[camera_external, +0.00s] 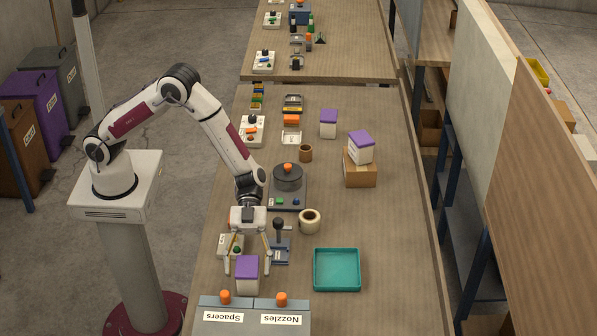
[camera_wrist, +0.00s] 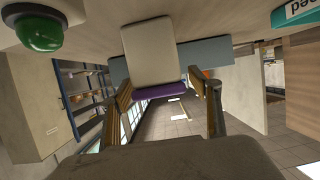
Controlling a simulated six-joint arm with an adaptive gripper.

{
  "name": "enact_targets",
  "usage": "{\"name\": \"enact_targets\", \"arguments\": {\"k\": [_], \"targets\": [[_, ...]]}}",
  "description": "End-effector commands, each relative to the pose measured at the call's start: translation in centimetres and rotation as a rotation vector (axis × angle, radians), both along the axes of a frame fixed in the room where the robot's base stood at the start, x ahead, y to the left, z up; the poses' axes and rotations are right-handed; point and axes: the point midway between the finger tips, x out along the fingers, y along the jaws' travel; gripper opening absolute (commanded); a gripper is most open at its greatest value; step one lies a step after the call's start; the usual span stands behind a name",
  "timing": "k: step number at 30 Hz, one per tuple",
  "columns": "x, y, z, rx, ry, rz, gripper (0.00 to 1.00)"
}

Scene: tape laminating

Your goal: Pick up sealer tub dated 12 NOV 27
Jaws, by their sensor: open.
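Three white tubs with purple lids show in the external view. The near tub (camera_external: 247,284) stands at the front of the bench, behind two labelled bins. Another tub (camera_external: 328,130) stands on the bench farther back, and a third tub (camera_external: 360,153) sits on a cardboard box. No date is legible on any tub. My gripper (camera_external: 247,268) is open at the near tub, with one finger on each side of it in the picture. In the wrist view the tub (camera_wrist: 155,50) shows upside down between the two spread fingers (camera_wrist: 164,88); I cannot tell whether they touch it.
The Spacers bin (camera_external: 224,317) and Nozzles bin (camera_external: 283,318) are close in front. A teal tray (camera_external: 337,289) lies to the right. A small lever press (camera_external: 280,250), a tape roll (camera_external: 310,221) and a box with a green button (camera_external: 231,245) crowd the gripper.

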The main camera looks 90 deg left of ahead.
Motion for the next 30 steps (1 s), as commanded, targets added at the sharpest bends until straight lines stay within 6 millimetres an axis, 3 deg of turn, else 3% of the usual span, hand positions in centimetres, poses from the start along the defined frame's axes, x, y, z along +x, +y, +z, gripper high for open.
{"name": "enact_targets", "arguments": {"k": [17,23,30], "targets": [[0.01,-0.31,-0.13,0.000,0.000,0.000,0.62],[0.01,-0.31,-0.13,0.000,0.000,0.000,0.13],[0.03,-0.33,-0.05,-0.001,-0.001,0.001,0.11]]}}
